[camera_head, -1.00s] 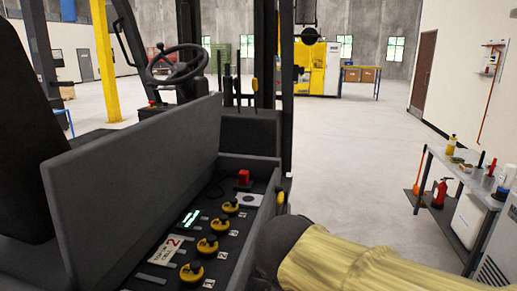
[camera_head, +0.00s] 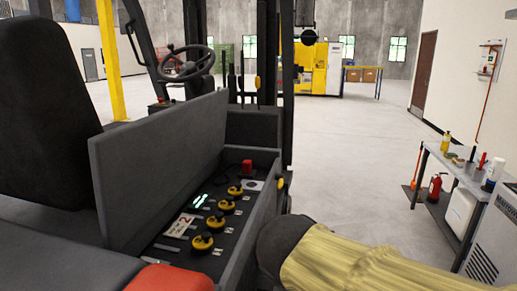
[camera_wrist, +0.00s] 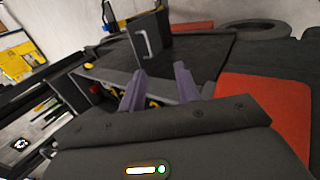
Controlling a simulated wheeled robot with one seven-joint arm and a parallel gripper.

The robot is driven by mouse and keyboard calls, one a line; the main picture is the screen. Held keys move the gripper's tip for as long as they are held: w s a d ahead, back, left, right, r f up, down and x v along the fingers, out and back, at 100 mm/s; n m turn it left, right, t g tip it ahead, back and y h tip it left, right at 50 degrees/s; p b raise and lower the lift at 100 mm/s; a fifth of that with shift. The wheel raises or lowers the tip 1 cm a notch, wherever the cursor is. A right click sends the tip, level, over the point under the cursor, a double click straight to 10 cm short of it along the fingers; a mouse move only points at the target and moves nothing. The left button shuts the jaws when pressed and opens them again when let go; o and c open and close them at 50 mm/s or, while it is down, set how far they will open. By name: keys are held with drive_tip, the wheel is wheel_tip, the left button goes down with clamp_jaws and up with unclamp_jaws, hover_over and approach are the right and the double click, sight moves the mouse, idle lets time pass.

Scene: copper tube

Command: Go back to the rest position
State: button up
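My gripper shows in the wrist view (camera_wrist: 160,90), with its two purple-grey fingers apart and nothing seen between them. It is tilted over the forklift's side, with the open control box (camera_wrist: 105,82) partly hidden behind the fingers. In the head view my arm, in a yellow sleeve, comes in at the lower right; my gripper is not seen there. The open control box (camera_head: 262,205) holds several yellow knobs (camera_head: 227,206), a red button (camera_head: 247,167), a lit green display and a tag marked 2. Its grey lid (camera_head: 155,170) stands up.
The forklift (camera_head: 55,110), with black seat and steering wheel (camera_head: 187,63), fills the left. A grey bench (camera_head: 470,178) with bottles stands at the right, a fire extinguisher (camera_head: 435,186) below it. The floor (camera_head: 345,150) between them is clear.

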drive_tip(key=s+d+f+m+g+y+p, duration=0.1)
drive_tip(key=d+f+m+g+p, duration=0.3)
drive_tip(key=d+f+m+p, duration=0.5)
drive_tip(key=s+m+p, duration=0.1)
drive_tip(key=m, duration=0.5)
drive_tip(key=shift+y, duration=0.3)
drive_tip(key=shift+f, duration=0.1)
drive_tip(key=shift+w, duration=0.2)
idle(0.9)
drive_tip(key=shift+s+a, duration=0.1)
drive_tip(key=shift+a, duration=0.05)
drive_tip(key=shift+s, duration=0.1)
idle(0.3)
